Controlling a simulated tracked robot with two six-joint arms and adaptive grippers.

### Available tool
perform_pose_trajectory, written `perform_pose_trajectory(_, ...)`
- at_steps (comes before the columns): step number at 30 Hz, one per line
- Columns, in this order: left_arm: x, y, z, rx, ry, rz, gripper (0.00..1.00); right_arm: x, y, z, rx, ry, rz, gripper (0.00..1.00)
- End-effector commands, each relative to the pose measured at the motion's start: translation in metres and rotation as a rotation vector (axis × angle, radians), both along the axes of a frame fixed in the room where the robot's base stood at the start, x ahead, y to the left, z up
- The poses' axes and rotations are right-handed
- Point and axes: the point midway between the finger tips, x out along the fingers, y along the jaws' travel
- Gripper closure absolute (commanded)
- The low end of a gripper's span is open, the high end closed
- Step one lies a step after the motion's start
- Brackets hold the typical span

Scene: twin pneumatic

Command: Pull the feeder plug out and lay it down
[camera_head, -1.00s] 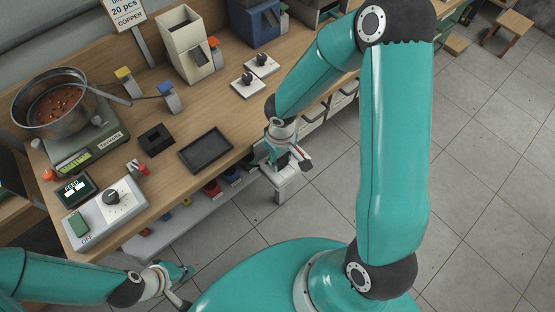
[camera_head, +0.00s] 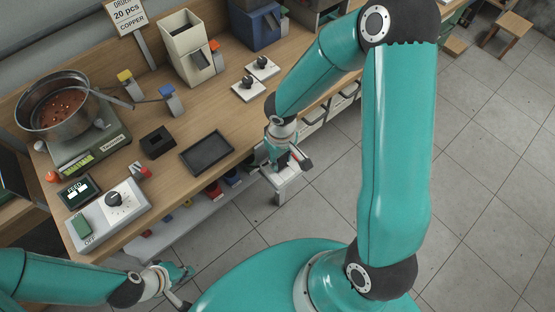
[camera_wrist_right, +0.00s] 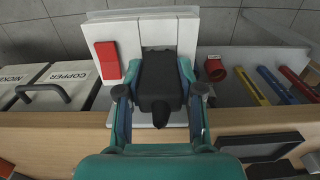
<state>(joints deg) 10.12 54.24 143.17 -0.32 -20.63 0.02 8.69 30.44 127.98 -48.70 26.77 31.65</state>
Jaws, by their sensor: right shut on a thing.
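The black feeder plug (camera_wrist_right: 158,80) is in the right wrist view, in front of a white panel (camera_wrist_right: 115,38) with a red rocker switch (camera_wrist_right: 107,61). My right gripper (camera_wrist_right: 158,92) is shut on the plug, one finger on each side. How far the plug sits in the panel is hidden. In the head view my right gripper (camera_head: 280,160) is at the bench's front edge, over the white housing (camera_head: 288,182); the plug is hard to make out there. My left gripper (camera_head: 178,275) is low, off the bench's front, apart from everything; its jaw opening is unclear.
A shallow dark tray (camera_head: 207,152) lies on the bench near the right gripper, beside a black block (camera_head: 157,141). A white control box (camera_head: 108,218) marked OFF, a scale (camera_head: 95,150) with a metal bowl (camera_head: 55,115), and bins below the bench are nearby.

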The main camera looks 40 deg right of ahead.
Motion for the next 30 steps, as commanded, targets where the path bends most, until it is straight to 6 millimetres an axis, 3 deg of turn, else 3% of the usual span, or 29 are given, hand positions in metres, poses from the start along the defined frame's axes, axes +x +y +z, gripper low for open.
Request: perform_pose_trajectory(30, 0.000, 0.000, 0.014, 0.000, 0.000, 0.000, 1.00, 0.000, 0.000, 0.021, 0.000, 0.000, -0.001, 1.00)
